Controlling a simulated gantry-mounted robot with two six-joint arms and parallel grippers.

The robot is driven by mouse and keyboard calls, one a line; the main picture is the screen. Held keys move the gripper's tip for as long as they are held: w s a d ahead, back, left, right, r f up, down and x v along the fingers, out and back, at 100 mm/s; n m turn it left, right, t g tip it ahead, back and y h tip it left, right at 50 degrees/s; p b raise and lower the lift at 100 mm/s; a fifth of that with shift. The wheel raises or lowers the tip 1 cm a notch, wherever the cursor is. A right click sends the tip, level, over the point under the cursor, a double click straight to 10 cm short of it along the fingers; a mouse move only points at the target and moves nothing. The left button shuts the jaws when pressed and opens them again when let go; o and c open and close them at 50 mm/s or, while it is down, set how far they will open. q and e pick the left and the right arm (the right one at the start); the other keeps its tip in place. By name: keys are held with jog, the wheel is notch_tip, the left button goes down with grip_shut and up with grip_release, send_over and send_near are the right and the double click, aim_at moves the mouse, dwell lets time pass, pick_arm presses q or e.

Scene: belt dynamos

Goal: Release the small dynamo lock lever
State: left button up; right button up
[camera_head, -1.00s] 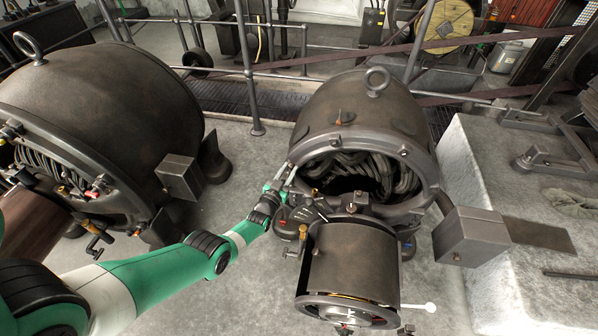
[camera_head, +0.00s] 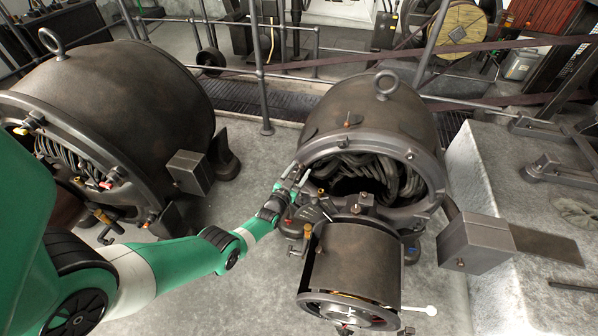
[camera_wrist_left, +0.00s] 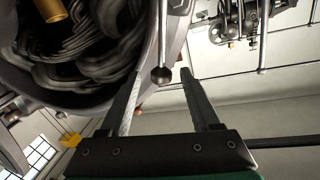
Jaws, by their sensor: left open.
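The small dynamo (camera_head: 375,115) is the dark, domed machine right of centre in the head view, with an open front showing coiled windings. A short drum (camera_head: 355,265) sticks out from its front. My left gripper (camera_head: 295,176) is at the left rim of its opening, fingers open. In the left wrist view, a thin rod with a dark ball end (camera_wrist_left: 161,74), which looks like the lock lever, hangs between the spread fingertips. I see a gap between the ball and the right finger; I cannot tell whether the left finger touches it. My right gripper is out of view.
A larger dynamo (camera_head: 115,110) stands at the left, behind my left arm. A grey box (camera_head: 474,240) on an arm sits right of the small dynamo, beside a pale concrete block (camera_head: 490,170). Railings (camera_head: 264,80) and belts run behind. Bare floor (camera_head: 245,290) lies left of the drum.

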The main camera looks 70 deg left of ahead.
pick_arm(q)
jog(key=shift+s+d+r+p, duration=0.15)
jog(key=shift+s+d+p, duration=0.1)
jog(key=shift+p, duration=0.1)
jog(key=p+v, duration=0.5)
jog(key=v, duration=0.6)
jog(key=shift+p, duration=0.35)
jog(key=shift+w, duration=0.1)
